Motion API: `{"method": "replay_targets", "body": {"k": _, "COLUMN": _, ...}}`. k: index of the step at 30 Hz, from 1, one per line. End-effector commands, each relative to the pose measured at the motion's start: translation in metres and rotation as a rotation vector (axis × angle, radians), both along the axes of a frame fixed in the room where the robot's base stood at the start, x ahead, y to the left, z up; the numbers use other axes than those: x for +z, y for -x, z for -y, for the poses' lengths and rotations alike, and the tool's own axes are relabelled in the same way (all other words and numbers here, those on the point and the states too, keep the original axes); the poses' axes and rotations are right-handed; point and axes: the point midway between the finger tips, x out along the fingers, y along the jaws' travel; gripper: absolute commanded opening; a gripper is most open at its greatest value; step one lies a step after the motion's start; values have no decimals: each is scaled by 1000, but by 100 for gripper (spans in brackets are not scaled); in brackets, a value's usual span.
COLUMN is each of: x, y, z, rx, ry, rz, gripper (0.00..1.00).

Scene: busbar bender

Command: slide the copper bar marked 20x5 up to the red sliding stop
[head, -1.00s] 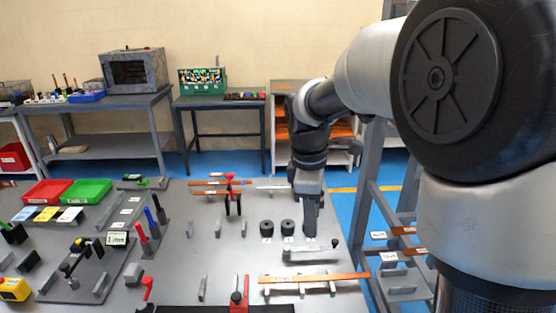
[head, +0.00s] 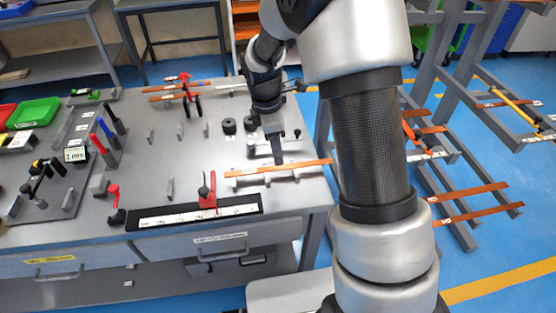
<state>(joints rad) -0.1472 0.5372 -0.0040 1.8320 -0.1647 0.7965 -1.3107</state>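A long copper bar (head: 290,166) lies across small supports near the table's front right edge; no 20x5 mark is legible on it. The red sliding stop (head: 208,192) stands on the black-and-white scale (head: 160,217), left of the bar's left end, with a gap between them. My gripper (head: 279,162) points down at the bar's middle from behind. Its tips are at or just above the bar; I cannot tell whether they touch it. The fingers show edge-on, so their opening is hidden.
Two round black pieces (head: 229,126) and a small lever (head: 292,137) stand near my gripper. More copper bars lie at the back (head: 180,91) and on the right rack (head: 470,203). A red-handled clamp (head: 114,203) stands left of the scale.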

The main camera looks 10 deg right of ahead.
Motion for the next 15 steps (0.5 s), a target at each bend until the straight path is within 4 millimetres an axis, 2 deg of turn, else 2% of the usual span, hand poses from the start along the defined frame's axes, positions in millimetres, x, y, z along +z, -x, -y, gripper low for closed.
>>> {"method": "replay_targets", "body": {"k": 1, "x": -11, "y": 1, "z": 1, "rx": 0, "ry": 1, "rz": -4, "gripper": 38}}
{"method": "replay_targets", "body": {"k": 6, "x": -34, "y": 1, "z": 4, "rx": 0, "ry": 1, "rz": -3, "gripper": 38}}
{"method": "replay_targets", "body": {"k": 15, "x": -48, "y": 0, "z": 6, "rx": 0, "ry": 0, "rz": 0, "gripper": 38}}
